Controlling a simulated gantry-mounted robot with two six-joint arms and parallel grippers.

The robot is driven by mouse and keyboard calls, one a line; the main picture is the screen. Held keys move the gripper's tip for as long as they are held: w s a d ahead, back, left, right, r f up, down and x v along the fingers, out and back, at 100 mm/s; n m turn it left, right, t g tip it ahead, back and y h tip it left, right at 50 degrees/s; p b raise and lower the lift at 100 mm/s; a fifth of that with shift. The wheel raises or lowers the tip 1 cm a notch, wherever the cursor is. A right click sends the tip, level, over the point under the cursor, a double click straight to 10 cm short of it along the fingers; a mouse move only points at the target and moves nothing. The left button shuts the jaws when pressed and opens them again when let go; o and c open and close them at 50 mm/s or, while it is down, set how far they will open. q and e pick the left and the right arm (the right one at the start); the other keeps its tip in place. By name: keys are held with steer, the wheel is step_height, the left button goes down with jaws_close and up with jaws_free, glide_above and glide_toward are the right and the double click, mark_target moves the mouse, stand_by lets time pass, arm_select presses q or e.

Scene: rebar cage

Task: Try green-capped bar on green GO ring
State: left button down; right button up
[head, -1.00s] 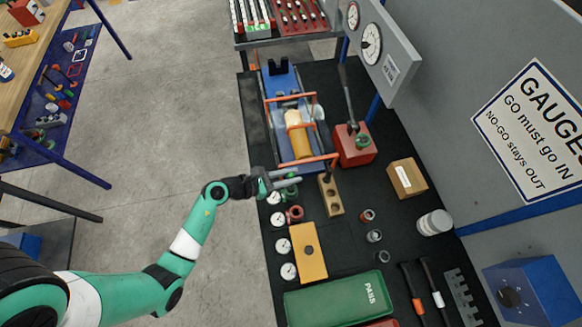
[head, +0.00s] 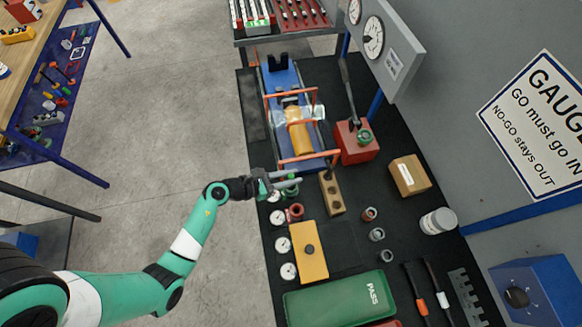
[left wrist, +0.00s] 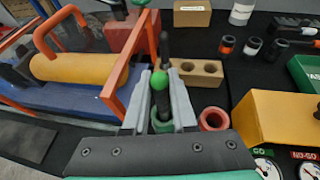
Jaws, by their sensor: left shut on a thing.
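My left gripper (head: 286,180) is shut on the green-capped bar. In the left wrist view its grey fingers (left wrist: 161,104) close around the bar, whose round green cap (left wrist: 161,82) faces the camera. The green GO ring (head: 291,190) is right at the fingertips in the head view. It shows partly between the fingers in the left wrist view (left wrist: 162,124). I cannot tell whether the bar's end is inside the ring. A red ring (head: 295,211) lies just beside it. My right gripper is not in view.
A wooden holed block (head: 333,196) stands close by with a dark bar upright in it. An orange-framed blue fixture (head: 302,165) with a yellow cylinder is just beyond. A yellow gauge box (head: 310,263) and a green PASS tray (head: 340,300) lie nearer.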

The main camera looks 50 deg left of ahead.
arm_select(q)
steer(key=shift+f+b, duration=1.05)
steer(key=shift+f, duration=0.5)
steer(key=c, duration=0.6)
jaws_free()
steer(key=shift+c, duration=0.2)
steer(key=p+v, duration=0.1)
steer(key=v, duration=1)
steer(key=shift+s+a+p, duration=0.2)
steer(key=shift+s+p, duration=0.1)
